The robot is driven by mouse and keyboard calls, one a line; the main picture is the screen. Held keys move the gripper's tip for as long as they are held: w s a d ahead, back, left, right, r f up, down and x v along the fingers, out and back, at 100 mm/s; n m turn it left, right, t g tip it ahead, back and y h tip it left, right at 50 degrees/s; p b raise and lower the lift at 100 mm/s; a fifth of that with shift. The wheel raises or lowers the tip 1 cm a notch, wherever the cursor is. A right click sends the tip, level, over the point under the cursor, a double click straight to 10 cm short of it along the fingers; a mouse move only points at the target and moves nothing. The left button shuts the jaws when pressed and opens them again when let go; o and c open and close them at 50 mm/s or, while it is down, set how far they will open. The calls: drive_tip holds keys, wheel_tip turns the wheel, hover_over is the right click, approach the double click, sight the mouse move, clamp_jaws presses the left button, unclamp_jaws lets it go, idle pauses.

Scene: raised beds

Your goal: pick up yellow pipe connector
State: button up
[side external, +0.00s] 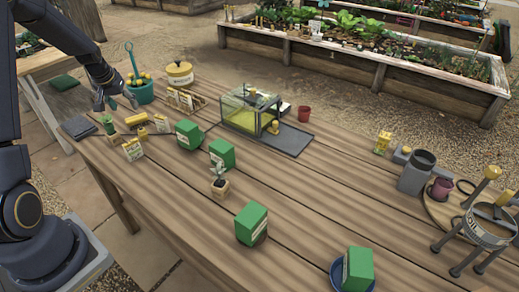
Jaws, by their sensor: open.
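My gripper (119,102) is open at the far left end of the wooden table, with its fingers apart and pointing down. Several small yellow pieces could be the yellow pipe connector: a yellow block-like piece (136,119) and a yellow piece (162,124) just below and right of my gripper, and an upright yellow piece (381,142) far to the right. I cannot tell which is the connector. Nothing shows between my fingers.
Green boxes (251,224) stand across the table. A glass case (246,112) is mid-table; a grey cylinder (414,175) stands right. The middle right tabletop (320,190) is clear.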

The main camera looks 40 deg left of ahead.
approach(141, 129)
drive_tip(key=x, duration=0.5)
drive_tip(key=shift+s+a, duration=0.1)
drive_tip(key=shift+a, duration=0.05)
drive_tip(key=x, duration=0.5)
drive_tip(key=shift+f, duration=0.35)
drive_tip(key=c, duration=1)
